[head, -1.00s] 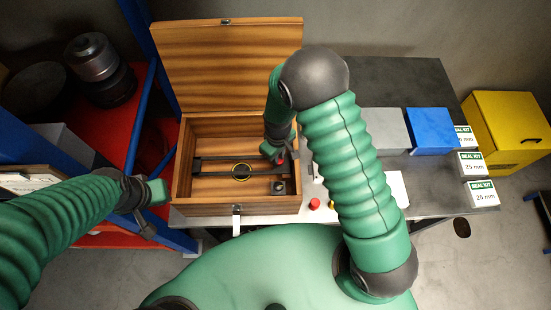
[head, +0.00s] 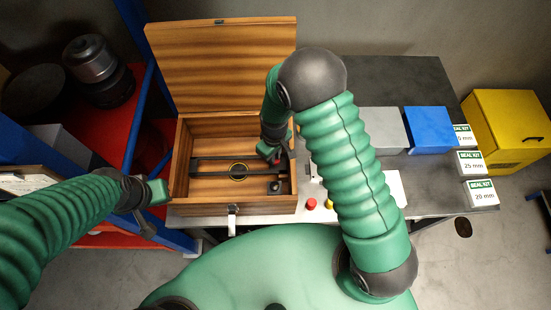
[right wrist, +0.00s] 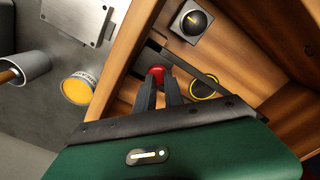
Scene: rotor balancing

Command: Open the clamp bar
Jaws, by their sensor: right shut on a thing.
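The open wooden box (head: 240,208) stands on the bench, its lid (head: 222,65) raised at the back. A dark clamp bar (head: 215,160) lies across the inside. It also shows in the right wrist view (right wrist: 200,72), with a red knob (right wrist: 155,75) at its end. My right gripper (head: 277,160) reaches into the box's right side. Its dark fingers (right wrist: 160,85) are shut on the red knob; the arm partly hides this in the head view. A yellow-edged ring (head: 238,171) lies by the bar. My left gripper (head: 158,192) is outside the box's left wall; its jaws cannot be made out.
A black-topped square fitting (head: 275,187) sits inside the box, at right front. A red button (head: 311,204) and a yellow one (head: 329,204) are right of the box. Grey (head: 383,130) and blue (head: 430,130) blocks and seal kits (head: 480,192) stand farther right. Blue posts border the left.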

